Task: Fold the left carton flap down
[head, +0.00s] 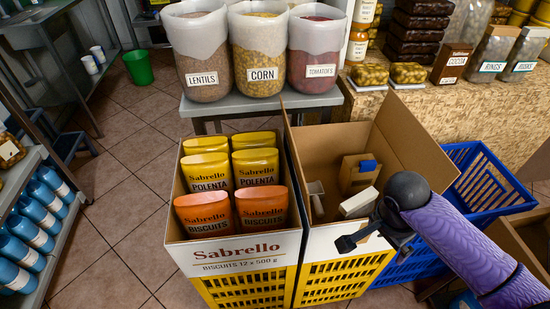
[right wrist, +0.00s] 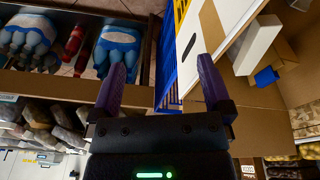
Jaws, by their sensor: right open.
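Two open cartons stand side by side. The left carton (head: 235,252), printed Sabrello, is full of yellow polenta and orange biscuit packs. The right carton (head: 320,150) has tall flaps standing up. Its left flap (head: 288,135) shows nearly edge-on between the cartons, and its right flap (head: 405,125) leans outward. My right gripper (head: 364,232) is at the right carton's front wall, open, with nothing seen between its fingers. In the right wrist view my gripper (right wrist: 162,88) has its fingers apart, beside the carton's pale wall (right wrist: 208,35). My left gripper is not in view.
Inside the right carton are a brown box (head: 357,178) with a blue part and a white block (head: 358,203). A yellow crate (head: 335,280) is below. A blue crate (head: 485,185) is to the right. Bins of lentils, corn and tomatoes (head: 255,55) stand behind. Tiled floor (head: 120,225) is clear at left.

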